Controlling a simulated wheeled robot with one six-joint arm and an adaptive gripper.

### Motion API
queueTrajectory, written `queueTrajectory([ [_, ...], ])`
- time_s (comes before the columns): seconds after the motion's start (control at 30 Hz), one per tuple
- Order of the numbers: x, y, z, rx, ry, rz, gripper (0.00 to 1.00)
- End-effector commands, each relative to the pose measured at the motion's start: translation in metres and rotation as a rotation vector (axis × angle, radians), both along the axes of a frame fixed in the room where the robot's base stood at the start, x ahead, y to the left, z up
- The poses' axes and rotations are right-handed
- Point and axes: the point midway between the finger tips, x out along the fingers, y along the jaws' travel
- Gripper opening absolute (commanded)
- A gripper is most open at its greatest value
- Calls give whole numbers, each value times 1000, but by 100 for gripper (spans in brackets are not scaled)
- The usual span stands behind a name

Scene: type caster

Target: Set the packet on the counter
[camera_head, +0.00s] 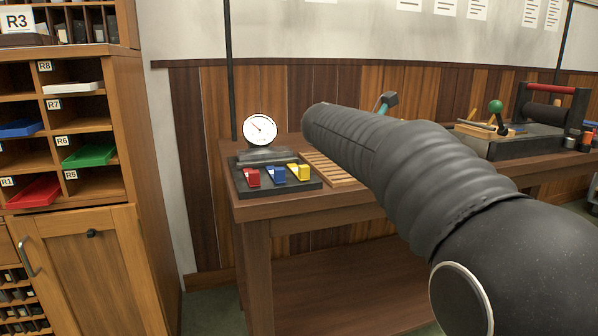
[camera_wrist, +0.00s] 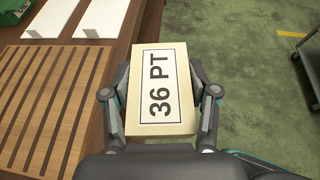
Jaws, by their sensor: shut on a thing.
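The packet (camera_wrist: 171,63) is a cream block with a white label reading "36 PT". In the wrist view it sits between the two fingers of my gripper (camera_wrist: 161,95), which are shut on its sides. The wooden counter (camera_wrist: 118,65) shows to the left of the packet and partly under it; green floor shows to the right. I cannot tell whether the packet touches the counter. In the head view my arm hides the gripper and packet; the counter (camera_head: 247,211) runs along the wall.
A slatted wooden board (camera_wrist: 45,100) lies left of the packet, with white pieces (camera_wrist: 102,15) beyond it. In the head view a scale (camera_head: 261,131) and red, blue and yellow blocks (camera_head: 276,175) stand at the counter's left end. A press (camera_head: 530,128) stands at the right. A cabinet (camera_head: 130,130) stands left.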

Motion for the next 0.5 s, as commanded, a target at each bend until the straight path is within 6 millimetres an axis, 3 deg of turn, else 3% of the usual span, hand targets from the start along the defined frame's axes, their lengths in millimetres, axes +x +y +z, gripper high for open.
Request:
queueTrajectory([
  [0.07, -2, 1, -9, -1, 0, 23, 0],
  [0.27, -4, 10, -64, -2, 4, 137, 0],
  [0.5, -6, 26, -149, -2, 7, 318, 0],
])
